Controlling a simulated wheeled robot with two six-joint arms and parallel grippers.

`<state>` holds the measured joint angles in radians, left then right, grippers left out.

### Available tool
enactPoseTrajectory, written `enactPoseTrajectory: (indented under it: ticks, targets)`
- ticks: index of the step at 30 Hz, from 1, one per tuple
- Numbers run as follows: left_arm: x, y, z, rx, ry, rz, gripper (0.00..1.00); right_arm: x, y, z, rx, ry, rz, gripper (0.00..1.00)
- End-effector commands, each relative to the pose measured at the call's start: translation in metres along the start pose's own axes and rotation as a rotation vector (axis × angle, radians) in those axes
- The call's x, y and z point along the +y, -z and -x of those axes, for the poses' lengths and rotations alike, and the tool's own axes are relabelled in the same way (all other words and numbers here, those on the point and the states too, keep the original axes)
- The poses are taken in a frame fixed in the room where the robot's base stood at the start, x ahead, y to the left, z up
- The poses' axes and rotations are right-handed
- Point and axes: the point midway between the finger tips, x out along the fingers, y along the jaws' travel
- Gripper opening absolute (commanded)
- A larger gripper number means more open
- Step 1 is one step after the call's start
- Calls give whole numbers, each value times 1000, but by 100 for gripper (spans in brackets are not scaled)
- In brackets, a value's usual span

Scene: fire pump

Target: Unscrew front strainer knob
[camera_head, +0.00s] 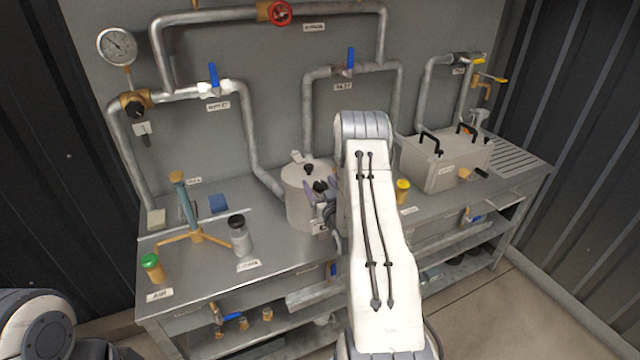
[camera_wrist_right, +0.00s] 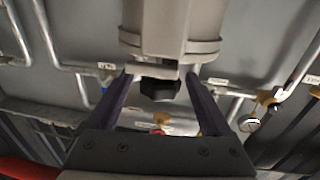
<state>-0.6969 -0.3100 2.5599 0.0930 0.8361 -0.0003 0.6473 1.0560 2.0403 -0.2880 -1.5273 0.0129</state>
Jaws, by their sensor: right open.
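The strainer is a light grey cylindrical pot (camera_head: 299,205) on the bench, left of my right arm in the head view. Its black front knob (camera_head: 320,186) shows beside my right gripper (camera_head: 318,192). In the right wrist view the knob (camera_wrist_right: 160,90) sits between the two purple fingers of my right gripper (camera_wrist_right: 160,88), under the grey strainer body (camera_wrist_right: 170,30). The fingers are open, with a gap on each side of the knob. Part of the strainer is hidden by my right arm in the head view. The left gripper is not visible; only part of my left arm shows at lower left.
A grey box with black handles (camera_head: 440,160) stands right of my right arm. Pipes (camera_head: 250,140) run along the back panel.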

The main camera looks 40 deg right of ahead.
Motion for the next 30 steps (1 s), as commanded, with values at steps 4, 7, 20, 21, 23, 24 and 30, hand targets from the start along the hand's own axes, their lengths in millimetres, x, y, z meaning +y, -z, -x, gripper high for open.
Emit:
enactPoseTrajectory:
  ticks: [4, 7, 20, 21, 23, 24, 30]
  targets:
    - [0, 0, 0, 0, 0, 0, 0, 0, 0, 0, 0, 0, 0, 84]
    - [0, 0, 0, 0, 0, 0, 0, 0, 0, 0, 0, 0, 0, 57]
    - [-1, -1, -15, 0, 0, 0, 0, 2, -3, 0, 4, 71, -2, 0]
    - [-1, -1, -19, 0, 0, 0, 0, 3, -3, 0, 5, 100, -2, 0]
    - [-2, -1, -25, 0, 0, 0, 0, 3, -3, 0, 7, 148, 0, 0]
    - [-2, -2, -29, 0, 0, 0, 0, 2, -3, -1, 7, 180, -1, 0]
    - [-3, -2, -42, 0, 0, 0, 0, 1, -1, 0, 7, 314, 0, 0]
